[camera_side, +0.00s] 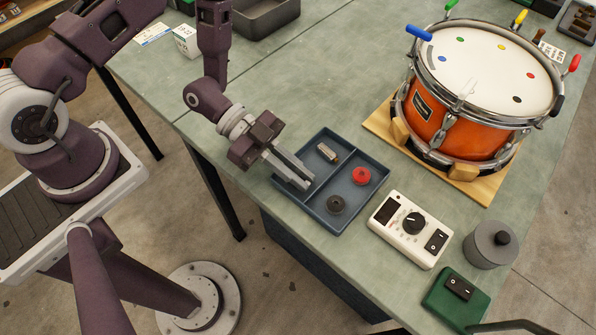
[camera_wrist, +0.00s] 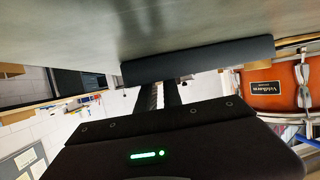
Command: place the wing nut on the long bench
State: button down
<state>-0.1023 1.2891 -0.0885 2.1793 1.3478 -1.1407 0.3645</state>
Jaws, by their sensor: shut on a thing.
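My gripper (camera_side: 294,175) points down and to the right, with its fingertips over the left part of a blue-grey divided tray (camera_side: 331,227) on the long bench (camera_side: 300,92). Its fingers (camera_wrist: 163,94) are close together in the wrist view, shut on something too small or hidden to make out. I cannot pick out a wing nut for certain in either view. A small metal and tan piece (camera_side: 328,153) lies in the tray's back compartment, right of the fingers and apart from them. The long bench also shows in the wrist view (camera_wrist: 70,32).
The tray also holds a red round piece (camera_side: 361,175) and a dark ring (camera_side: 336,204). An orange drum (camera_side: 465,140) stands on a wooden base at the right. A white meter (camera_side: 410,228), grey canister (camera_side: 490,244) and green switch box (camera_side: 456,299) stand near the front. Bench behind the tray is clear.

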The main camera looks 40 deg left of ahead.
jog(key=shift+f, duration=0.1)
jog(key=c, duration=1.5)
grip_release()
